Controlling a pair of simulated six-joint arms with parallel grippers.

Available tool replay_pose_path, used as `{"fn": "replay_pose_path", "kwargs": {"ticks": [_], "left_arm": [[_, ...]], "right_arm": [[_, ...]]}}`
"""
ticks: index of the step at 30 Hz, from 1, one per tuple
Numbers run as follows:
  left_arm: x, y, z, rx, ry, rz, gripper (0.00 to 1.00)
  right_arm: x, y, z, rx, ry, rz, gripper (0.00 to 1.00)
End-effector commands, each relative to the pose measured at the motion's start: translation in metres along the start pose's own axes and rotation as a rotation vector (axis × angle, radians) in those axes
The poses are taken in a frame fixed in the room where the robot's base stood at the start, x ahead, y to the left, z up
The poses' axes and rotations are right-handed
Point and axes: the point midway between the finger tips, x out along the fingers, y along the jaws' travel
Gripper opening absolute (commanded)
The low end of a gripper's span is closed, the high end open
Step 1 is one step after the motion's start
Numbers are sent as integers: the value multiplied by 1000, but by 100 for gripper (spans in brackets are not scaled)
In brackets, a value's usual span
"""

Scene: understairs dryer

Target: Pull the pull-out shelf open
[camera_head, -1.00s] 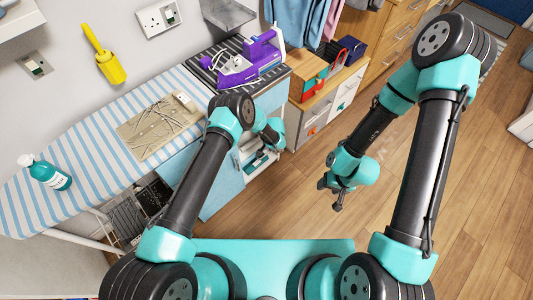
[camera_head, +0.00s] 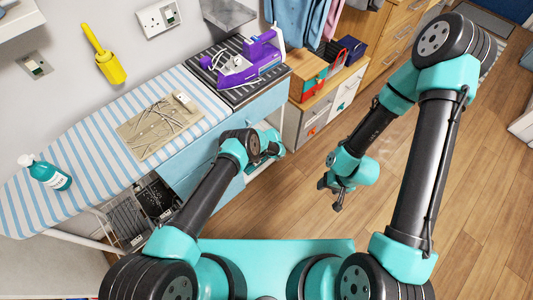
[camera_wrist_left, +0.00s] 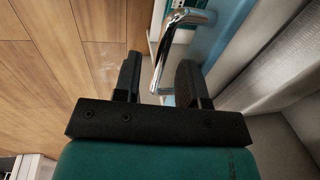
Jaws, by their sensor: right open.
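The blue front (camera_head: 192,158) of the cabinet under the ironing board is partly hidden by my left arm in the head view. In the left wrist view, a chrome bar handle (camera_wrist_left: 176,42) stands out from a blue panel (camera_wrist_left: 228,22). My left gripper (camera_wrist_left: 158,85) has its fingers apart, with the handle between them and a gap on each side. Left of the panel, a white edge with teal things (camera_wrist_left: 182,30) shows. The left gripper (camera_head: 270,148) is small and unclear in the head view. My right gripper (camera_head: 334,190) is open and empty above the floor.
A striped ironing board (camera_head: 85,150) carries a bottle (camera_head: 50,175) and a beige panel (camera_head: 158,125). A purple iron (camera_head: 248,62) stands behind. Wire racks (camera_head: 128,218) are below. A wooden drawer unit (camera_head: 318,108) is at right; the wood floor (camera_head: 290,210) is open.

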Motion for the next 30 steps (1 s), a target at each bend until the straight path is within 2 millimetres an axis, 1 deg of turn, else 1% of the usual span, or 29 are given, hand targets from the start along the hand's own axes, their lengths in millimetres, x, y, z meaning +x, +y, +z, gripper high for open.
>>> {"fn": "replay_pose_path", "kwargs": {"ticks": [9,11,21,30], "left_arm": [[1,0,0,-1,0,0,38],[1,0,0,-1,0,0,33],[1,0,0,0,1,0,1],[1,0,0,0,1,0,0]], "right_arm": [[0,0,0,0,0,0,56],[0,0,0,0,0,0,56],[0,0,0,0,0,0,56],[0,0,0,0,0,0,56]]}}
